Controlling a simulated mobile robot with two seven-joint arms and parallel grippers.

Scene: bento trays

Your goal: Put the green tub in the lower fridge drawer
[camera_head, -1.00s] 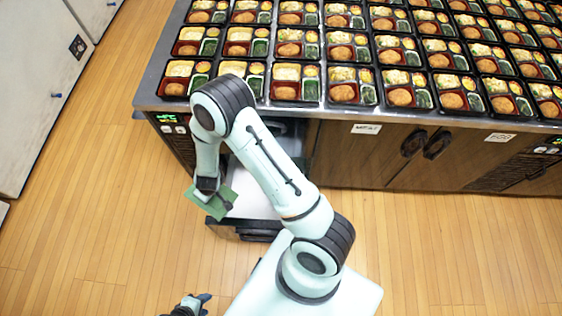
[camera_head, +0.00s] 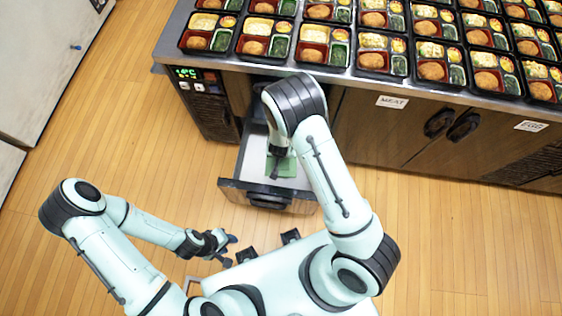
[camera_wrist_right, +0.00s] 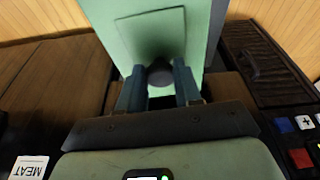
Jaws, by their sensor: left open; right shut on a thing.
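The green tub (camera_head: 287,168) is over or inside the open fridge drawer (camera_head: 250,160); its exact height above the drawer floor is hard to tell. The drawer is pulled out below the counter and its inside is pale. My right gripper (camera_head: 276,168) reaches down from above, partly hidden by its own arm. In the right wrist view its two blue fingers (camera_wrist_right: 159,88) are shut on the green tub (camera_wrist_right: 150,38), which fills the top middle. My left gripper (camera_head: 229,250) is open and empty, in front of the drawer and to its left, near my base.
The counter (camera_head: 225,65) above the drawer carries rows of bento trays (camera_head: 324,45). A cabinet marked MEAT (camera_head: 392,102) stands right of the drawer. A temperature panel (camera_head: 187,73) is at the left. The wooden floor (camera_head: 130,130) to the left is clear.

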